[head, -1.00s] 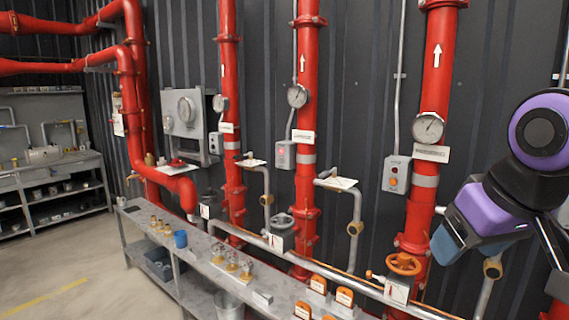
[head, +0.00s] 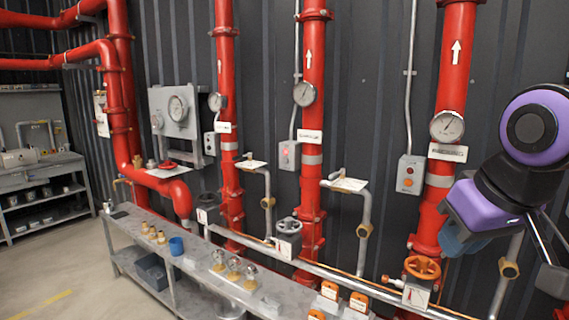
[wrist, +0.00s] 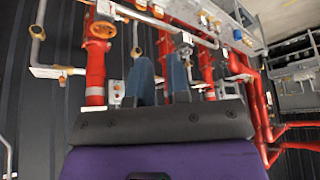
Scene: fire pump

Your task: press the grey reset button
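Three grey button boxes are fixed by the red pipes in the head view. The right box (head: 409,175) has an orange button (head: 407,183) with a small grey button (head: 409,170) above it. The middle box (head: 289,155) shows a reddish lamp, and the left box (head: 210,143) is small. I cannot tell which button is marked reset. My gripper (head: 455,240) is at the right, in front of the wall and away from the boxes. In the wrist view, which looks upside down, its two blue fingers (wrist: 161,75) are apart and empty; a box (wrist: 115,92) shows left of them.
The right red pipe (head: 451,110) carries a gauge (head: 447,126) and an orange valve wheel (head: 422,267). A grey bench (head: 190,262) with brass fittings and a blue cup (head: 176,245) runs along the wall. Bare floor (head: 60,265) lies to the left.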

